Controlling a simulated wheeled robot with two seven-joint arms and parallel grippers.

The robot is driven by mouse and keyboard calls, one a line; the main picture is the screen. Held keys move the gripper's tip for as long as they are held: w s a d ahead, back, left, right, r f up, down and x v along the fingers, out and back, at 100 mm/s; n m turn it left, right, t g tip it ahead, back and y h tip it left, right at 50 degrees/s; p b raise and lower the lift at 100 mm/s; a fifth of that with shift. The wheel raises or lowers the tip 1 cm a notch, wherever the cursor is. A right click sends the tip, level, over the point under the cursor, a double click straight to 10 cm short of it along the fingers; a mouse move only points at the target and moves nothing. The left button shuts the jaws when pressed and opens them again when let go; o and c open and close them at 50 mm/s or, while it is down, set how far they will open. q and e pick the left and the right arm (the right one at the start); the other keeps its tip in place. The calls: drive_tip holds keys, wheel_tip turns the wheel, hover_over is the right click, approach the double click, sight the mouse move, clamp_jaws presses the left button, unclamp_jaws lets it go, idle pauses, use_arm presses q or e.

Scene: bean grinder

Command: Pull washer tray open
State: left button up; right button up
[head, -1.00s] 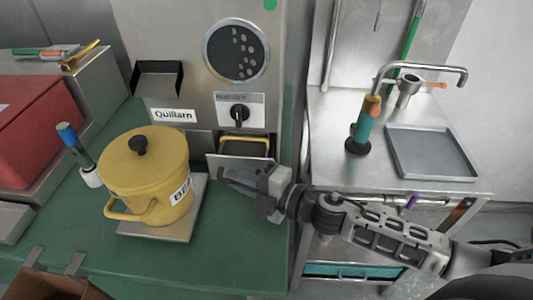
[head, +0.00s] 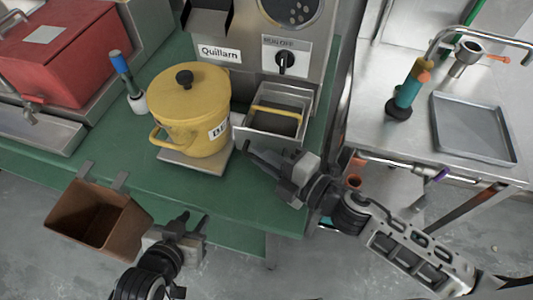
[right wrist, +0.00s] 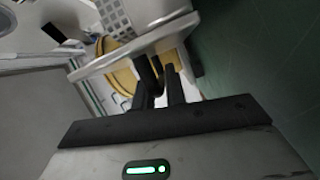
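The washer tray (head: 271,127) is a metal drawer low in the front of the grinder, with a yellow bar across it. It stands well out of its slot, its inside open to view. My right gripper (head: 258,158) is at the tray's front, its fingers close together at the front wall. In the right wrist view, the fingers (right wrist: 160,82) overlap the tray's pale front edge (right wrist: 135,47) and appear closed on it; the exact contact is partly hidden. My left gripper (head: 178,238) is low at the left, beside a brown bin; its fingertips are not clear.
A yellow lidded pot (head: 190,115) stands on a plate close to the tray's left. A blue-topped tool (head: 126,80) and a red box (head: 65,50) are farther left. The brown bin (head: 97,218) is at the green counter's front edge. A steel side table (head: 400,140) is right.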

drive_tip(key=o, duration=0.3)
use_arm(q)
drive_tip(key=shift+s+f, duration=0.1)
drive_tip(key=shift+s, duration=0.1)
use_arm(e)
drive_tip(key=shift+s+d+f, duration=0.1)
drive_tip(key=shift+s+d, duration=0.25)
drive_tip(key=shift+d, duration=0.05)
use_arm(q)
drive_tip(key=shift+w+d+f+b, duration=0.25)
drive_tip(key=shift+f+b, duration=0.25)
drive_tip(key=shift+b, duration=1.3)
use_arm(e)
drive_tip(key=v, duration=1.5)
use_arm(q)
drive_tip(key=shift+f, duration=0.1)
